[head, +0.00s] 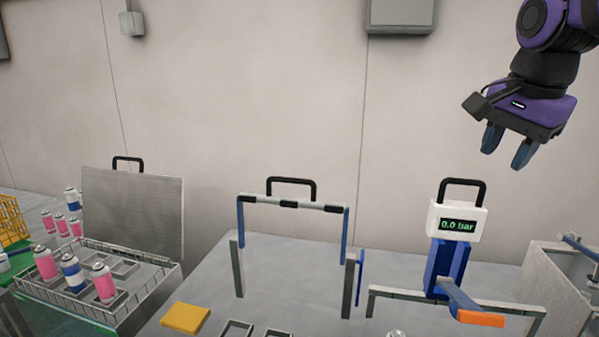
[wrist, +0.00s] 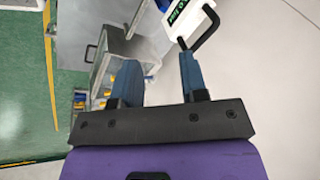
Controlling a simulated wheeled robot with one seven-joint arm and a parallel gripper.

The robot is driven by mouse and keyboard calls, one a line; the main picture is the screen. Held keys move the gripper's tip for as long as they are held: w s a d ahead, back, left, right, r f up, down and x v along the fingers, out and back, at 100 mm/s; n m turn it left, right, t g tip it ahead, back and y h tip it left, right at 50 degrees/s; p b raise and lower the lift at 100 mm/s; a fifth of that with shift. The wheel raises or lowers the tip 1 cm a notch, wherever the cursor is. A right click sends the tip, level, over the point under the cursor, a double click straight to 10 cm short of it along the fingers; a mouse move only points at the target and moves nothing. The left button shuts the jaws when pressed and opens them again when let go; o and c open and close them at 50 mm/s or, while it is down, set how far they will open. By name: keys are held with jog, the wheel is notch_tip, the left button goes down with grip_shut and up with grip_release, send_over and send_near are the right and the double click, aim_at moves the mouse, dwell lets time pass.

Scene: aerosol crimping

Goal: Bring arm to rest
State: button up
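My gripper (head: 507,147) hangs at the upper right of the head view, high above the bench and in front of the wall. Its two blue-grey fingers stand apart with a gap between them, and nothing is held. In the wrist view my gripper (wrist: 160,80) also shows spread, empty fingers, with the bench and floor far beyond them. The gauge device (head: 458,222) reads 0.0 bar and stands below and left of my gripper, well apart from it.
Cans stand in and beside a wire crate (head: 150,312) at the left. A blue-and-grey frame (head: 295,202) stands mid-bench, near a yellow pad (head: 185,318). A grey open bin (head: 565,285) is at the right. The air around my gripper is clear.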

jog(key=s+f+n, duration=0.3)
jog(key=s+n, duration=0.3)
jog(key=s+f+n+t, duration=0.1)
jog(key=s+f+n, duration=0.3)
jog(key=s+n, duration=0.2)
jog(key=shift+s+a+f+t+y, duration=0.3)
jog(key=shift+s+a, duration=0.15)
jog(key=shift+s, duration=0.2)
